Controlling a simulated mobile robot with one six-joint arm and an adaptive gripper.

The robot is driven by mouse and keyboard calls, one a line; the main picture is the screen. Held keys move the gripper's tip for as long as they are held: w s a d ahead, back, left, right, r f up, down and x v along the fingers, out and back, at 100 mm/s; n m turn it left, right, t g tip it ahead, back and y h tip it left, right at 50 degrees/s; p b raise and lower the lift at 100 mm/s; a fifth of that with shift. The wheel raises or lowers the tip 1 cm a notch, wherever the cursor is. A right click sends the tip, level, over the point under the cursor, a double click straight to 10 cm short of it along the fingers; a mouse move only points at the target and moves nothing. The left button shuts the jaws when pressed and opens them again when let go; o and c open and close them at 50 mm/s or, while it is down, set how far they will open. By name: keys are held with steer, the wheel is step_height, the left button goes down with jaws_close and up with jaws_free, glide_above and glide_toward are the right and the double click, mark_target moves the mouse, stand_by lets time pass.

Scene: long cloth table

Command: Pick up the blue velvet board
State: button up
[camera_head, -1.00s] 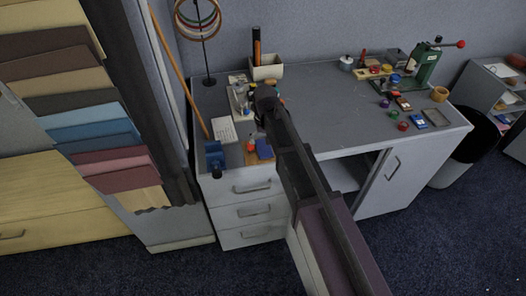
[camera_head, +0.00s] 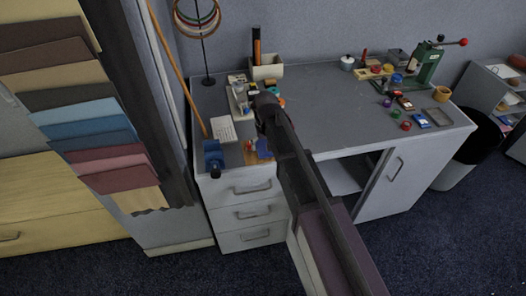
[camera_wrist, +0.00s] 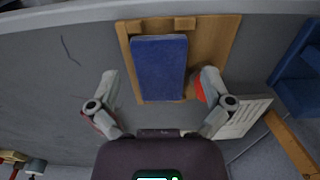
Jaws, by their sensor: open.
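The blue velvet board (camera_wrist: 158,68) is a dark blue rectangle lying on a light wooden board (camera_wrist: 218,42) near the table's edge in the wrist view. In the head view the blue board (camera_head: 264,148) shows partly, beside my arm at the front left of the table. My gripper (camera_wrist: 158,76) is open and empty. In the wrist view its two fingers stand on either side of the blue board, with gaps. I cannot tell how high they are above it. In the head view my arm hides the fingertips.
A red object (camera_wrist: 199,88) is close to my right finger. A white card with lines (camera_wrist: 243,118) and a blue tool (camera_wrist: 290,84) are to the right. A pen holder (camera_head: 266,70) stands at the back. The table's middle (camera_head: 325,105) is clear.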

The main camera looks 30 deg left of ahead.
steer(key=shift+f+b, duration=0.9)
steer(key=shift+f, duration=0.25)
steer(key=shift+c, duration=0.2)
steer(key=c, duration=0.9)
